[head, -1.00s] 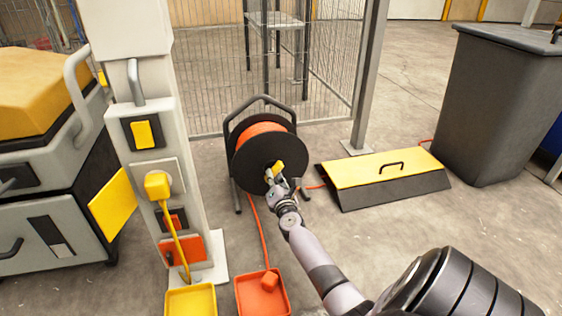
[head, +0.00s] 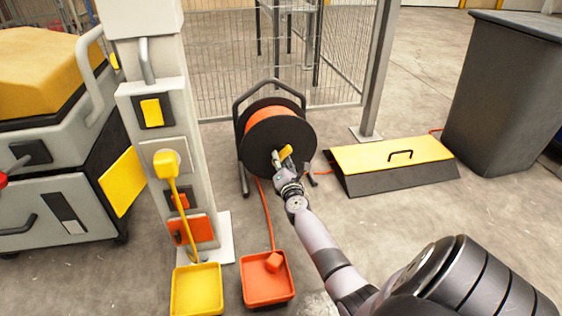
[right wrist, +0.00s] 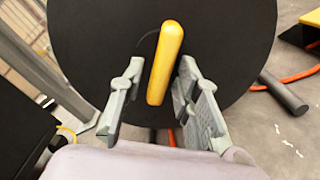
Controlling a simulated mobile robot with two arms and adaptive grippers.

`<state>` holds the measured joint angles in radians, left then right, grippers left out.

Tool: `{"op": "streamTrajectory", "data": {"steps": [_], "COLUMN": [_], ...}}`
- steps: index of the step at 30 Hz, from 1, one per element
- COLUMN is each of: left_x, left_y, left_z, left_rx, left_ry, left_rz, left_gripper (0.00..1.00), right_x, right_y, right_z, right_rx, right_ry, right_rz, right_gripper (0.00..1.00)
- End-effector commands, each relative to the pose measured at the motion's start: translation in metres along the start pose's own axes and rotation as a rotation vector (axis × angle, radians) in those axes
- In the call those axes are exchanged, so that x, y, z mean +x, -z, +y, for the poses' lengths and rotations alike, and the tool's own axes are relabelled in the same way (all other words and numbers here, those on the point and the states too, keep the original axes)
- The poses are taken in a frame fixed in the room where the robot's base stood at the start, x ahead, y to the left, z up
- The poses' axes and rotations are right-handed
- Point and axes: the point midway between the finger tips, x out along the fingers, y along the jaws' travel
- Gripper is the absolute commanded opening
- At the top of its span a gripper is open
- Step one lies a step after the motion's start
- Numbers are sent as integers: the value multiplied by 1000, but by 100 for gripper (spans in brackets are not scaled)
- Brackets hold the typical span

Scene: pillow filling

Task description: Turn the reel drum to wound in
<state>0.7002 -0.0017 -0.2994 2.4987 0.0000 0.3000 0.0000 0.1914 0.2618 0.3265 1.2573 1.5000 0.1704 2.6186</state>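The reel drum (head: 262,160) is a black disc wound with orange cable, standing in a black tube frame. A yellow crank handle (head: 286,153) sticks out from its face. In the right wrist view the handle (right wrist: 166,62) stands slightly tilted before the black drum face (right wrist: 90,40). My right gripper (head: 283,158) is at the handle. In the wrist view its two fingers (right wrist: 155,95) are spread, one on each side of the handle, with a visible gap at the left and a smaller one at the right. My left gripper is not in view.
An orange cable (head: 267,215) runs down to an orange tray (head: 267,289), beside a yellow tray (head: 196,288). A grey socket post (head: 140,100) stands left. A yellow-topped box (head: 370,153) and dark bin (head: 500,100) stand right. A mesh fence (head: 225,60) is behind.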

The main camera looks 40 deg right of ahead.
Motion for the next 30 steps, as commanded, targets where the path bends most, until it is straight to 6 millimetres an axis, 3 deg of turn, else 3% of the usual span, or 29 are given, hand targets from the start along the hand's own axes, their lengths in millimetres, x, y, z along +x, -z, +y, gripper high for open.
{"op": "streamTrajectory", "data": {"steps": [14, 30], "left_x": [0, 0], "left_y": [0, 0], "left_z": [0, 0], "left_rx": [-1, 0], "left_ry": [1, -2], "left_rz": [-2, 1], "left_gripper": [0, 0], "right_x": [1, 0], "right_y": [-4, -29], "right_z": [2, 28], "right_rx": [-3, -1], "right_ry": [-4, -5], "right_rz": [-5, -6], "right_gripper": [35, 35]}}
